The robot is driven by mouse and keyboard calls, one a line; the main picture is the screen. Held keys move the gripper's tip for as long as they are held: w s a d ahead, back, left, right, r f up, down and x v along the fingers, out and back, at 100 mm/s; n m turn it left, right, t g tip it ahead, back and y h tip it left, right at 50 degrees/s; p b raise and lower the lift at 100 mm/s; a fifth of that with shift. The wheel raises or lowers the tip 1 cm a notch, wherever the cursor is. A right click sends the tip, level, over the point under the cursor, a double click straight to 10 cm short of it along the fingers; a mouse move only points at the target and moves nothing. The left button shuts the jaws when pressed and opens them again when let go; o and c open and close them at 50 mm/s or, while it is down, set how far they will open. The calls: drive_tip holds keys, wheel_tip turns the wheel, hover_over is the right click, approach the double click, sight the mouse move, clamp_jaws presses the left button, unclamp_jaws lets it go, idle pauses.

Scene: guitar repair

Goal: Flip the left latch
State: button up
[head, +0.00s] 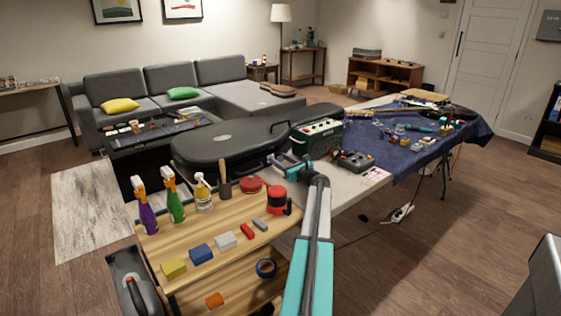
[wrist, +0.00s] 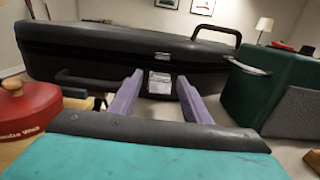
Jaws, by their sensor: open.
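A closed black case (head: 225,143) lies on the table. It also fills the back of the wrist view (wrist: 110,48). A pale rectangular metal piece, seemingly a latch (wrist: 160,83), sits low on the case's near side, with a small silver piece (wrist: 162,56) above it near the seam. I cannot tell whether it is fastened, or which latch it is. My gripper (head: 284,162) is at the case's near side. In the wrist view its two purple-grey fingers (wrist: 158,82) are apart and empty, with the pale piece visible between them.
A green amplifier (head: 318,134) stands close to the right of my gripper (wrist: 262,85). A red round container (head: 251,185) is at the left in the wrist view (wrist: 30,112). A wooden cart (head: 215,235) with bottles and blocks stands in front. The case has dark handles (wrist: 217,30).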

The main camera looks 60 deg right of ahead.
drive_tip(key=c, duration=1.1)
drive_tip(key=shift+a, duration=0.1)
clamp_jaws()
drive_tip(key=shift+w+r, duration=0.1)
